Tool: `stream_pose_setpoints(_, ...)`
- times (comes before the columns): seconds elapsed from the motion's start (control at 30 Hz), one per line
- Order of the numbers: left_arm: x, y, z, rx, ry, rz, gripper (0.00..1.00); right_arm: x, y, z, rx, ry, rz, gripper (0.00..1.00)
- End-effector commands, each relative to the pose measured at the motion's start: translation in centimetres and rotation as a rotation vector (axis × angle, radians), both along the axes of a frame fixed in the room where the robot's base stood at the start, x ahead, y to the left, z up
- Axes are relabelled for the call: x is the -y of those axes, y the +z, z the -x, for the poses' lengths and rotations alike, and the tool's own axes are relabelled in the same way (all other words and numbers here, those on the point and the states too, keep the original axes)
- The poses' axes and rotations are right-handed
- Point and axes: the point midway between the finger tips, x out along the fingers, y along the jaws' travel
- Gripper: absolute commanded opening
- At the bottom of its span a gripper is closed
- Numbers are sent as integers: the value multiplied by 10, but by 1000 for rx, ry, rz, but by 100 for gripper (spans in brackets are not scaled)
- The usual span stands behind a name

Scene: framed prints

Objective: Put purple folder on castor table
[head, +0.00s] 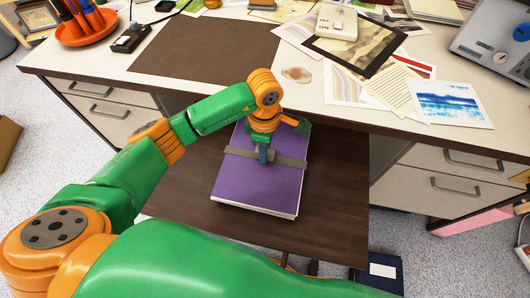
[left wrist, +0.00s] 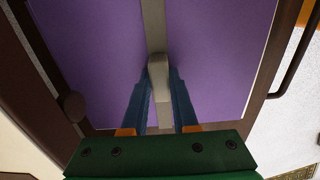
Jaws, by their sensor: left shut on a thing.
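The purple folder (head: 232,185) is a thick purple block with pale page edges and a grey band across it. It lies flat over the dark brown wooden top of the castor table (head: 335,215); whether it touches the top or hangs just above it I cannot tell. My left gripper (head: 264,154) points down at the folder's middle. In the left wrist view its blue fingers (left wrist: 160,88) are shut on the raised grey piece of the band, with the purple cover (left wrist: 90,50) around it. The castors are hidden. My right gripper is out of view.
A cream desk (head: 330,90) with drawers stands behind, its edge close to the folder's far end. It bears a brown mat (head: 205,50), scattered prints (head: 450,103) and an orange pen tray (head: 88,28). A dark blue folder (head: 380,272) is low at the right.

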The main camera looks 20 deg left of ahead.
Motion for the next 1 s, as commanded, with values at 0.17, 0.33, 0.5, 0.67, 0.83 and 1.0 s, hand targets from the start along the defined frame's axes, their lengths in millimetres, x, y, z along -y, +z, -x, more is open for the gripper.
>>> stream_pose_setpoints(0.17,1,-20,1,0,-2,0,0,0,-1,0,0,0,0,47)
stream_pose_setpoints(0.33,1,-21,0,1,-2,0,0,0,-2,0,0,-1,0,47)
stream_pose_setpoints(0.5,1,-22,1,0,-2,0,51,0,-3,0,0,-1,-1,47)
stream_pose_setpoints(0.67,1,-22,1,0,-2,0,57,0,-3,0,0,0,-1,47)
stream_pose_setpoints(0.83,1,-18,1,0,-2,0,57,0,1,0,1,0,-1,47)
stream_pose_setpoints(1.0,1,15,-1,6,-2,-1,57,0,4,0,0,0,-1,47)
